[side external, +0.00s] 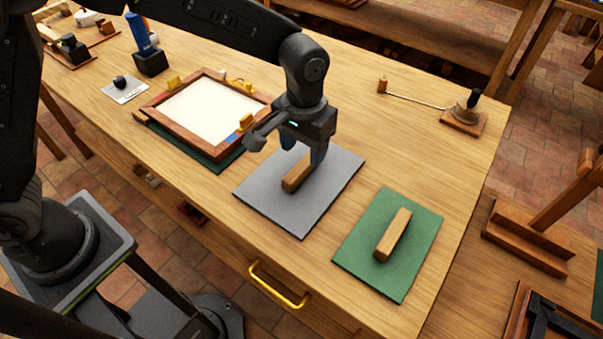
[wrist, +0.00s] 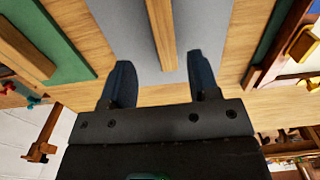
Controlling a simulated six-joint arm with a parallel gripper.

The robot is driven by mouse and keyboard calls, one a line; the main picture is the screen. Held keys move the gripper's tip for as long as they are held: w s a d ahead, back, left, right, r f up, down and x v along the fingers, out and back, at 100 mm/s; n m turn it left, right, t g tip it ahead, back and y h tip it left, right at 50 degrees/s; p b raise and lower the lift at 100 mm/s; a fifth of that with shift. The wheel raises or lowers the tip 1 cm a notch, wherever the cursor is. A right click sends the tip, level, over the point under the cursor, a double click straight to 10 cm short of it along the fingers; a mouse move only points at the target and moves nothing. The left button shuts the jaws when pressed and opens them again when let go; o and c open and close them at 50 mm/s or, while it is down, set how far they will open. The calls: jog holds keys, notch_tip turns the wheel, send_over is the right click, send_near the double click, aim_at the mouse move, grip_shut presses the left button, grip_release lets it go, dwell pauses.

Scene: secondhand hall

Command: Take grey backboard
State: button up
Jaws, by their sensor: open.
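The grey backboard (side external: 322,200) lies flat on the wooden table, with a wooden bar handle (side external: 296,174) across its middle. My gripper (side external: 303,152) is over the backboard at the handle's far end, pointing down. In the wrist view my gripper (wrist: 160,80) is open, with one dark blue finger on each side of the handle (wrist: 161,30) and a gap to it on both sides. The grey board (wrist: 190,22) shows behind the fingers. I cannot tell how far the fingertips are above the board.
A green backboard (side external: 420,227) with its own wooden handle lies to the right. A wooden frame (side external: 160,124) with yellow clips, around a white sheet, lies to the left. A blue-topped tool (side external: 147,47) stands behind it. A rod on a wooden block (side external: 463,122) is at the far right.

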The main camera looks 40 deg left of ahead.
aim_at(301, 166)
jog(key=f, duration=0.6)
jog(key=shift+a+f, duration=0.2)
jog(key=shift+a, duration=0.1)
grip_shut()
